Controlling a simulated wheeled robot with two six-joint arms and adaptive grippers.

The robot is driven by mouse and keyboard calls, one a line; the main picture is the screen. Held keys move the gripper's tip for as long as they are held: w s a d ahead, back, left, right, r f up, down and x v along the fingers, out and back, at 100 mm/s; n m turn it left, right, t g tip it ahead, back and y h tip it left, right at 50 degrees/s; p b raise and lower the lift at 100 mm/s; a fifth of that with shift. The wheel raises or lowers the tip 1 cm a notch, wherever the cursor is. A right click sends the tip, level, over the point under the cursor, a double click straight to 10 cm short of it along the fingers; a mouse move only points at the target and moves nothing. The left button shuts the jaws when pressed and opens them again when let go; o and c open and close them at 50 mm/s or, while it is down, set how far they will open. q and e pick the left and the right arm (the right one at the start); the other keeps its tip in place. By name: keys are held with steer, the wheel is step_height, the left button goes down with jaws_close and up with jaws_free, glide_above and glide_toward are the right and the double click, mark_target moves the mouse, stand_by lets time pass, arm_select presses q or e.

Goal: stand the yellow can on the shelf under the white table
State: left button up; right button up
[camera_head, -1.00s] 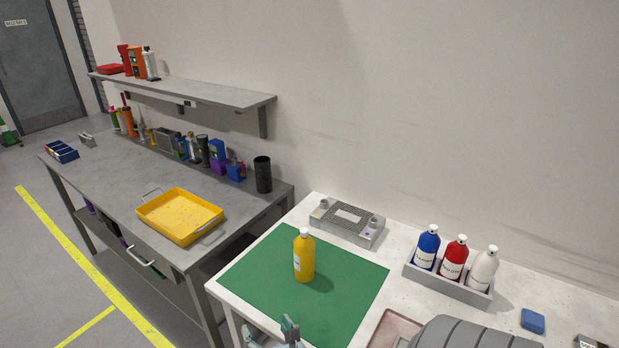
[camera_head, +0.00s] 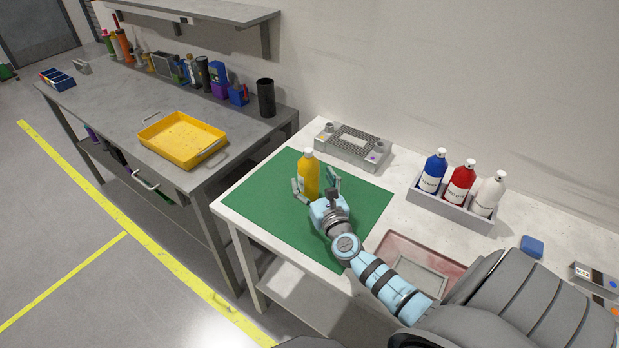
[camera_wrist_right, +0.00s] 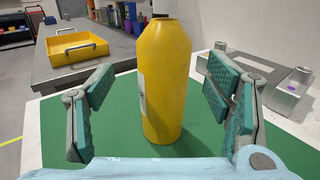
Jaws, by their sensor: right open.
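The yellow can (camera_head: 309,172) stands upright on the green mat (camera_head: 262,218) on the white table (camera_head: 233,205). My right gripper (camera_head: 318,188) is open at the can, with one finger on each side of it. In the right wrist view the can (camera_wrist_right: 163,85) is between the open fingers (camera_wrist_right: 160,105), with a gap on both sides. The shelf (camera_head: 300,295) under the white table shows in part below the table's front edge. My left gripper is not in view.
A grey fixture (camera_head: 352,147) stands behind the mat. A tray (camera_head: 452,212) with blue, red and white bottles stands to the right. A pinkish tray (camera_head: 408,262) lies near my right arm. A grey bench with a yellow tray (camera_head: 182,140) is at left.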

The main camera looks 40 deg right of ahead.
mark_target(308, 168)
steer(key=x, duration=0.2)
steer(key=b+x, duration=0.1)
steer(key=x, duration=0.2)
steer(key=shift+w+d, duration=0.1)
steer(key=shift+d, duration=0.2)
steer(key=c, duration=1.6)
steer(key=shift+o, duration=0.2)
steer(key=shift+r, duration=0.1)
